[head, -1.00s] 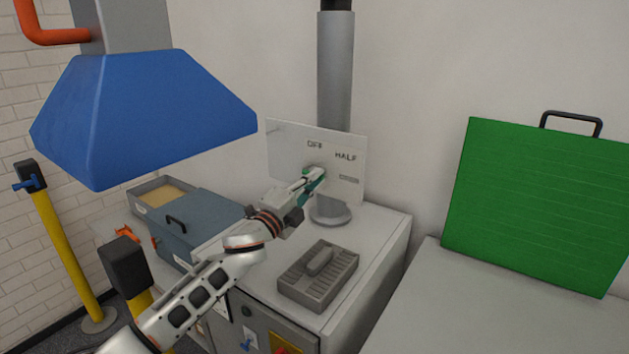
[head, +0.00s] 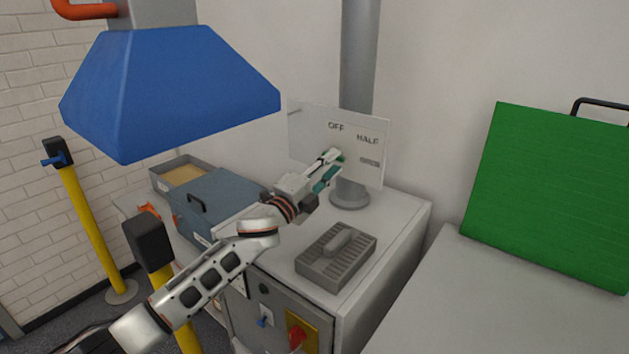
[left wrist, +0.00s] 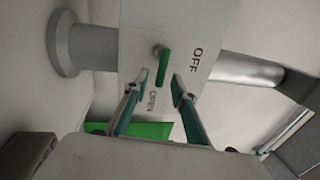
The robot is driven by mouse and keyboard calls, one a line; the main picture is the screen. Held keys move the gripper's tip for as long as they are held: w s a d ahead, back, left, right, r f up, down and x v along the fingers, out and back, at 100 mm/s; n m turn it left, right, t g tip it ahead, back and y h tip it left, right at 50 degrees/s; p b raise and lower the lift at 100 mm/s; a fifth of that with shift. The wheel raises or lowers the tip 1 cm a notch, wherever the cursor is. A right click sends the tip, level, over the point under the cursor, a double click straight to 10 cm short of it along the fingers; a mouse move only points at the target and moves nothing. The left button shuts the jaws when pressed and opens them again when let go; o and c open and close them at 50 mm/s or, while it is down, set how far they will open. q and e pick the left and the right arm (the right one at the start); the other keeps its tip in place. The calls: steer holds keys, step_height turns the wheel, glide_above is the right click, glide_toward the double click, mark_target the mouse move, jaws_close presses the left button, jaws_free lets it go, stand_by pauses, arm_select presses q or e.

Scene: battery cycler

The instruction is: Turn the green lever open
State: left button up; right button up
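The green lever (left wrist: 162,68) sits on a white plate (left wrist: 135,45) marked OFF and OPEN. In the left wrist view it points down from its pivot toward the OPEN label. In the head view the plate (head: 307,146) stands in front of a grey pipe, and OFF and HALF read clearly; the lever (head: 341,156) is mostly hidden by my fingers. My left gripper (head: 335,161) is at the plate. Its teal-padded fingers are spread, one on each side of the lever's free end, with gaps showing in the left wrist view (left wrist: 160,84). My right gripper is not in view.
A grey slotted block (head: 335,258) lies on the cabinet top below my left arm. A blue hood (head: 165,95) hangs at left above a grey-blue box (head: 225,200). Yellow posts (head: 92,235) stand at left. A green panel (head: 550,195) leans at right above a bare counter.

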arm_select(q)
steer(key=v, duration=1)
steer(key=shift+s+a, duration=0.15)
steer(key=shift+a, duration=0.05)
steer(key=shift+f, duration=0.1)
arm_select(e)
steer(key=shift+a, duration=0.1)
